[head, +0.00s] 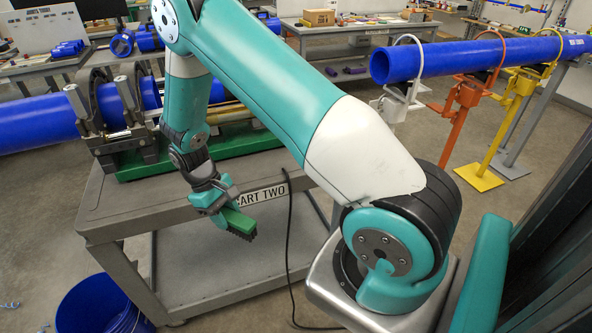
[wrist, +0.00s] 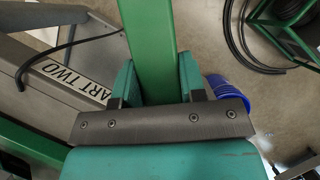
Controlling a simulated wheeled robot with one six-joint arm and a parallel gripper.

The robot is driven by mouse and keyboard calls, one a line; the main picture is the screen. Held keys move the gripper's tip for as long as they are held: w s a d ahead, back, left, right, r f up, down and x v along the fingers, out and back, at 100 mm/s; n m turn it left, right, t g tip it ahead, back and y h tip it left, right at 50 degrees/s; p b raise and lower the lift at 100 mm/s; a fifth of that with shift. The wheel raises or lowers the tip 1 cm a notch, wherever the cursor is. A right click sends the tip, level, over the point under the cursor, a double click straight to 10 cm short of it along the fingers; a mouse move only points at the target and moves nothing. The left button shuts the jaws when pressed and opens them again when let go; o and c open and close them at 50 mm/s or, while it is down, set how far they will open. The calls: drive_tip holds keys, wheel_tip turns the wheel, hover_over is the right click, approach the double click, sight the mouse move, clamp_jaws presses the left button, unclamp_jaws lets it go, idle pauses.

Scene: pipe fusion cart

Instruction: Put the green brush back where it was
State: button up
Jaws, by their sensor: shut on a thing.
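The green brush (head: 239,219) with dark bristles facing down is held in my gripper (head: 217,201), just off the front edge of the grey cart (head: 115,208), by the CART TWO label (head: 262,195). In the wrist view the brush (wrist: 148,45) runs up from between the two teal fingers of my gripper (wrist: 157,88), which are shut on it from both sides. The brush hangs in the air and does not visibly touch the cart. My arm hides part of the cart top.
A green-based fusion machine (head: 150,163) clamps a blue pipe (head: 35,124) on the cart. A blue bucket (head: 95,306) stands on the floor at the lower left. A black cable (head: 291,225) hangs down the cart front. Another blue pipe (head: 470,57) rests on coloured stands at right.

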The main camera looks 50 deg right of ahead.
drive_tip(key=w+d+r+n+t+h+b, duration=0.1)
drive_tip(key=w+d+r+n+t+b, duration=0.15)
drive_tip(key=d+r+n, duration=0.5)
drive_tip(key=w+d+r+n+t+h+b, duration=0.1)
drive_tip(key=w+d+r+n+h, duration=0.3)
drive_tip(key=d, duration=0.7)
drive_tip(key=w+d+r+n+t+y+b, duration=0.15)
drive_tip(key=d+r+n, duration=0.25)
drive_tip(key=d+n, duration=0.4)
drive_tip(key=shift+m+t, duration=0.25)
drive_tip(key=shift+t, duration=0.15)
drive_tip(key=f, duration=0.6)
drive_tip(key=d+f+p, duration=0.1)
drive_tip(key=f, duration=1.3)
drive_tip(key=shift+s+d+p, duration=0.15)
drive_tip(key=shift+p, duration=0.2)
drive_tip(key=shift+f, duration=0.1)
drive_tip(key=o, duration=0.9)
